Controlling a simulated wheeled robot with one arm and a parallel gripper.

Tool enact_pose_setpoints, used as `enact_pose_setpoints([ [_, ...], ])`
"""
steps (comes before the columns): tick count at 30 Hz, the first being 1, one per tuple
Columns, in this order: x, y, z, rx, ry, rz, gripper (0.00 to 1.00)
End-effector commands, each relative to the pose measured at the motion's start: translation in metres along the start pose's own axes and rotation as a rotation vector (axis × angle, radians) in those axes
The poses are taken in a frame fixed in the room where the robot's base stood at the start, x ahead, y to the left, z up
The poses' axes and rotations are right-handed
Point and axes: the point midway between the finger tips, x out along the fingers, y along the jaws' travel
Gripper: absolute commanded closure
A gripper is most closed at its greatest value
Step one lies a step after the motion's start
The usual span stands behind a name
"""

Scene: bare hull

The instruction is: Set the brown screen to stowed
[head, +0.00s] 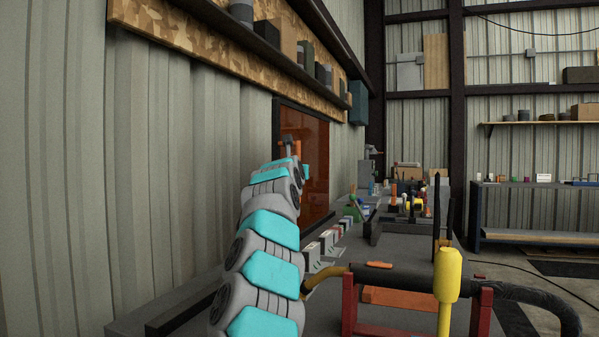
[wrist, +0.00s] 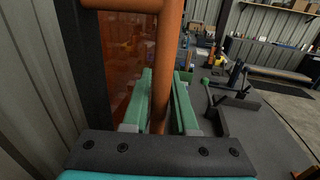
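The brown screen (head: 315,150) is a see-through orange-brown panel in a dark frame on the left wall. My arm hides part of it in the head view. It also shows at the left of the wrist view (wrist: 120,75), with an orange-brown bar (wrist: 165,60) in front of it. My gripper (wrist: 163,75) has its two green fingers on either side of this upright bar. I cannot tell whether the fingers press on it or stand slightly apart. In the head view the fingertips are hidden behind my arm.
A workbench (head: 345,258) runs along the wall below the screen, with several tools and small items on it. A red stand (head: 349,305) with a yellow-handled tool (head: 447,275) is at the front. A loaded shelf (head: 325,42) hangs above. Floor is open at right.

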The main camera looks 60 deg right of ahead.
Motion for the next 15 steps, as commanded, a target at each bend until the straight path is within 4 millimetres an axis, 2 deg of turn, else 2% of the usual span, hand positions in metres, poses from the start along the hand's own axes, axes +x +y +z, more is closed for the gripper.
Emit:
enact_pose_setpoints([
  [1,0.0000,0.0000,0.0000,0.000,0.000,0.000,0.67],
  [5,0.0001,0.0001,-0.0003,0.000,0.000,0.000,0.52],
  [6,0.0001,0.0002,-0.0003,0.000,0.001,0.000,0.51],
  [15,-0.0020,0.0003,-0.0010,0.000,0.000,0.001,0.51],
])
